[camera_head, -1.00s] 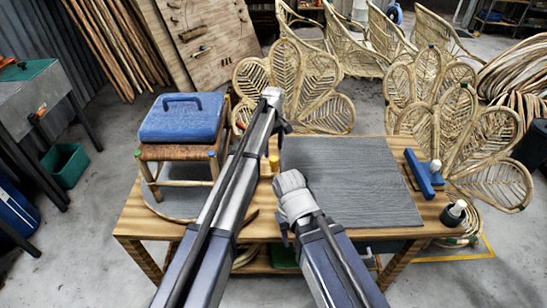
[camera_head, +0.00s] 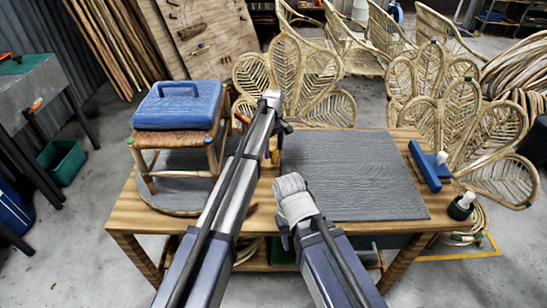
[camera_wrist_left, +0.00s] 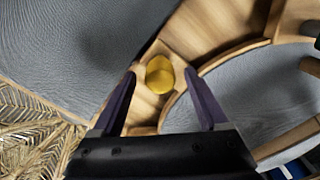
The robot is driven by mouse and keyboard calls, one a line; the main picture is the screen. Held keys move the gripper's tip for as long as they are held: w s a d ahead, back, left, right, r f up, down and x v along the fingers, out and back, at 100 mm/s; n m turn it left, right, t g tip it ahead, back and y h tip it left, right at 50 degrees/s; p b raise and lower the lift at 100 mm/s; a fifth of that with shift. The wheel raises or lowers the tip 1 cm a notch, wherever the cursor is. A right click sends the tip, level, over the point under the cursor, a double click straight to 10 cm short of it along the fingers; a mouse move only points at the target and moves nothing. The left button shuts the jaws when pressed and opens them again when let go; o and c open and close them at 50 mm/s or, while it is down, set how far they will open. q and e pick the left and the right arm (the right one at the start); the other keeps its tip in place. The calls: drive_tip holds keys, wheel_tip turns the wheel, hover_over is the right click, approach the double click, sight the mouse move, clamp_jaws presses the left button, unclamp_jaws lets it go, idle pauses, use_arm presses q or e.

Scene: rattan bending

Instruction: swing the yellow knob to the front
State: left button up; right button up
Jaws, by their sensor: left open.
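The yellow knob (camera_head: 275,157) shows in the head view just right of my left arm, at the left edge of the grey mat (camera_head: 350,180). In the left wrist view, the round yellow knob (camera_wrist_left: 160,75) sits on a wooden piece, straight ahead between the fingertips. My left gripper (camera_head: 284,127) is small and partly hidden behind its arm in the head view. In the left wrist view, my left gripper (camera_wrist_left: 163,95) is open and empty, one finger on each side of the knob; contact cannot be told. My right arm stands at the table's front; its fingers are mostly hidden.
A blue case (camera_head: 178,105) rests on a woven stool (camera_head: 160,142) at the table's left. A blue tool (camera_head: 429,166) and a dark bottle (camera_head: 461,206) are at the right end. Rattan chairs (camera_head: 300,75) stand close behind the table.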

use_arm(q)
drive_tip(key=shift+f, duration=0.6)
clamp_jaws()
idle(1.1)
